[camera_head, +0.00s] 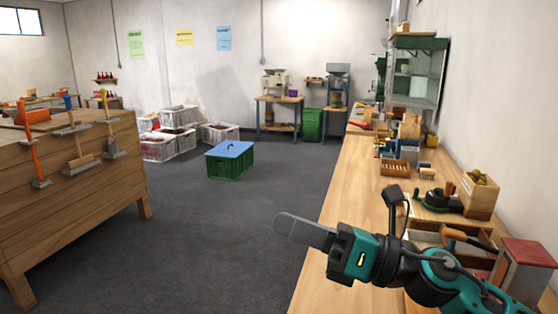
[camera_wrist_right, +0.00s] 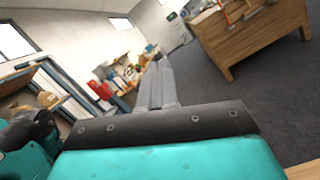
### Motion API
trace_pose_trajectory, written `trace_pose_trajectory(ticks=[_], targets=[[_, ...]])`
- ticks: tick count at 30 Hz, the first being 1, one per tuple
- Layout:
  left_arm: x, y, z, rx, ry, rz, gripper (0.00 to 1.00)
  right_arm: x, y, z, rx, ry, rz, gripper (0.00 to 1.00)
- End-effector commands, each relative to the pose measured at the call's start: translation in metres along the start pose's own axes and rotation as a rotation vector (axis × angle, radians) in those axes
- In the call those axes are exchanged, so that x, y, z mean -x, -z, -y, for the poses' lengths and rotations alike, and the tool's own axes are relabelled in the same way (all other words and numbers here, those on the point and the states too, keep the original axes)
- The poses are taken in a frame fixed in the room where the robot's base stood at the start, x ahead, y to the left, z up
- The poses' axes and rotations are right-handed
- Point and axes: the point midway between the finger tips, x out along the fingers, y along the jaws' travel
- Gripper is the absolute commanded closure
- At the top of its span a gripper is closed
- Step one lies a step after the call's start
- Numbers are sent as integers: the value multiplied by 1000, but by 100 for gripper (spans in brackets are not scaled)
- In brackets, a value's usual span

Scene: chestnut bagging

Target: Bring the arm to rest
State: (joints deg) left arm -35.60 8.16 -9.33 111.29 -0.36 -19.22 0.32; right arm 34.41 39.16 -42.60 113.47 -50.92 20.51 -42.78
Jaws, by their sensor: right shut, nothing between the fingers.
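My right arm comes in from the lower right of the head view, over the wooden workbench (camera_head: 352,195). My right gripper (camera_head: 282,222) points left, past the bench's left edge and above the grey floor. Its fingers are shut together with nothing between them. In the right wrist view the closed fingers (camera_wrist_right: 158,80) point away toward the room. My left gripper is not in either view.
The bench holds a wooden box (camera_head: 479,195), a black scale-like device (camera_head: 438,200) and a red-topped block (camera_head: 529,253) close to my arm. A green crate with a blue lid (camera_head: 230,160) stands on the open floor. A wooden tool stand (camera_head: 75,200) is at left.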

Motion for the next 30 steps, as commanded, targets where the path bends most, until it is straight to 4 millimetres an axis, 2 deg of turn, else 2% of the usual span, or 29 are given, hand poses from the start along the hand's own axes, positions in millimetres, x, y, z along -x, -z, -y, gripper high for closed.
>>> trace_pose_trajectory(ticks=[2, 6, 8, 10, 14, 17, 18, 21, 24, 30], targets=[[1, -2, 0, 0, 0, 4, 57, 3, -9, 4, -220, 59, 184, 100], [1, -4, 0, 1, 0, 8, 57, 31, -18, 30, -617, 201, 498, 100], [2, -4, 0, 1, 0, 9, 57, 49, -13, 45, -790, 273, 629, 100], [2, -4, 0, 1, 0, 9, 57, 75, 0, 63, -990, 365, 777, 100], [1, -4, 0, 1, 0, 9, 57, 130, 46, 88, -1353, 563, 1048, 100], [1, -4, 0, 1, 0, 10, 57, 175, 96, 93, -1610, 739, 1251, 100], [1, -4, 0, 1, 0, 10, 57, 191, 117, 91, -1700, 810, 1325, 100], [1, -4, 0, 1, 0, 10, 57, 224, 162, 78, -1874, 970, 1480, 100], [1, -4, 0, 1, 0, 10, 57, 248, 197, 61, -1995, 1109, 1599, 100], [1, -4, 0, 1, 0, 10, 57, 280, 248, 20, -2154, 1348, 1783, 100]])
